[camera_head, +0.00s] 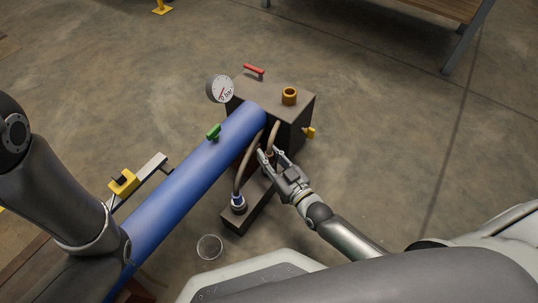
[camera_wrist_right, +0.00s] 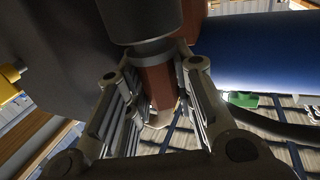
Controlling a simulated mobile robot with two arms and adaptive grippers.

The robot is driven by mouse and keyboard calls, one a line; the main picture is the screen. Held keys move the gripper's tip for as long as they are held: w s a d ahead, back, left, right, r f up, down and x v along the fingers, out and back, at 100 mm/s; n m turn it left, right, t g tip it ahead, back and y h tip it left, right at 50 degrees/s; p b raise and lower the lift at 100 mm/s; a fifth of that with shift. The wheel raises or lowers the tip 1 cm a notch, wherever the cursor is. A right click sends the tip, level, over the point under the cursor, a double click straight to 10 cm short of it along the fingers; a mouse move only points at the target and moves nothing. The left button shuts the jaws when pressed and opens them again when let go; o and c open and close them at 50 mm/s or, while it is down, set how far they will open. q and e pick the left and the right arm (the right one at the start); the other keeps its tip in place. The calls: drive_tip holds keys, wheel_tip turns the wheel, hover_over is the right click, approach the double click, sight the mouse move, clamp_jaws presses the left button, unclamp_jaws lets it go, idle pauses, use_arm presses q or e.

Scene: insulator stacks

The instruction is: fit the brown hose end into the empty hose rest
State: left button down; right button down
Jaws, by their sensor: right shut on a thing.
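My right gripper (camera_head: 266,156) is shut on the brown hose end, just right of the blue pipe and in front of the dark box. In the right wrist view my right gripper (camera_wrist_right: 152,85) has its fingers on both sides of the reddish-brown hose end (camera_wrist_right: 158,85), below a grey collar and a dark grey cylinder. The brown hose (camera_head: 275,130) runs up to the box. A second hose (camera_head: 241,175) ends in a blue-banded rest (camera_head: 239,204) on a low dark plinth (camera_head: 233,222). I cannot make out an empty hose rest; my gripper covers part of the plinth. My left gripper is not in view.
The blue pipe (camera_head: 190,170) with a green handle (camera_head: 213,132) lies left of the gripper. The dark box (camera_head: 266,93) carries a gauge (camera_head: 220,89), a red lever (camera_head: 254,69) and an orange-brown ring (camera_head: 289,95).

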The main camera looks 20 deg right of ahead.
drive_tip(key=shift+f, duration=0.2)
drive_tip(key=c, duration=1.2)
unclamp_jaws()
drive_tip(key=shift+o, duration=0.2)
drive_tip(key=shift+s, duration=0.1)
drive_tip(key=v, duration=1.1)
drive_tip(key=shift+s+d, duration=0.15)
drive_tip(key=shift+s, duration=0.25)
